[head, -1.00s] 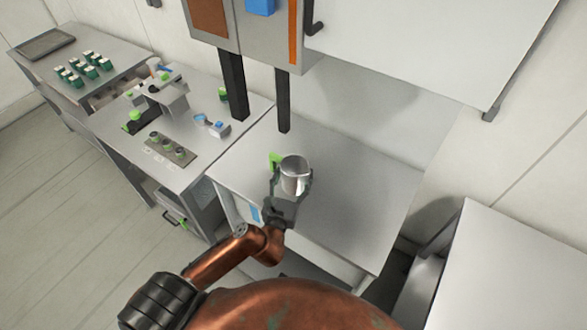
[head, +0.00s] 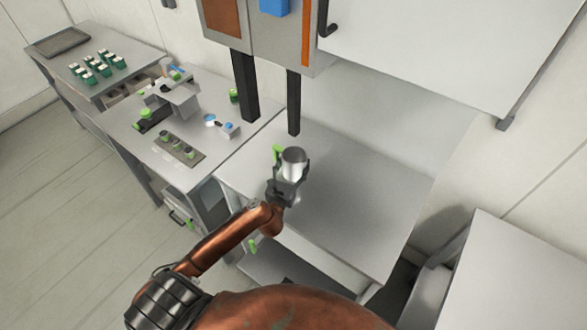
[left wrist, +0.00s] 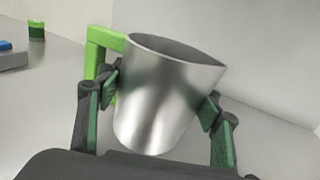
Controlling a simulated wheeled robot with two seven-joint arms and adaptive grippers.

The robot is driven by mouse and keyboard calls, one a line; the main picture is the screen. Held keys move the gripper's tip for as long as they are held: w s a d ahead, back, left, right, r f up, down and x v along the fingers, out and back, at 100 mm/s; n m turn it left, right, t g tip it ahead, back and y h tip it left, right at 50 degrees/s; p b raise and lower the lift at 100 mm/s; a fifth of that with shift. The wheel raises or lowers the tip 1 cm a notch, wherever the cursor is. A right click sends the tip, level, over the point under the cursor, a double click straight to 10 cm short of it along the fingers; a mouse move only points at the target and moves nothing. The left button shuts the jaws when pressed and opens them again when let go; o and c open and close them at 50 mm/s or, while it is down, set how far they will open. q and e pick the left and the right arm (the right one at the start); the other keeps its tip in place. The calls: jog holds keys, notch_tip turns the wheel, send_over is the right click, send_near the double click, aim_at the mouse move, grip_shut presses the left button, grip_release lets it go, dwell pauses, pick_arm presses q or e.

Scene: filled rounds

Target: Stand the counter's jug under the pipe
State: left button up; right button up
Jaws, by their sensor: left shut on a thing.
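The jug (head: 293,163) is a plain metal cup with a bright green handle. My left gripper (head: 290,178) is shut on it, over the counter (head: 350,200). In the left wrist view the jug (left wrist: 160,100) sits between the two green-padded fingers, slightly tilted in the picture, with the green handle (left wrist: 97,50) at its left. I cannot tell whether its base touches the counter. I cannot clearly make out the pipe in these frames. My right gripper is not in view.
A wall cabinet (head: 275,35) hangs above the counter's back, with dark posts (head: 293,100) below it. A machine (head: 175,97) and a tray of small cups (head: 180,149) stand on the left table. The counter's right half is clear.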

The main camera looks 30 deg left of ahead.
aim_at(297, 160)
pick_arm(q)
jog(key=shift+w+f+b, duration=0.1)
jog(key=shift+f+b, duration=0.2)
jog(key=shift+f, duration=1.3)
jog(key=shift+f, duration=0.2)
jog(key=o, duration=1.4)
jog(key=shift+r, duration=0.2)
jog(key=v, duration=1.2)
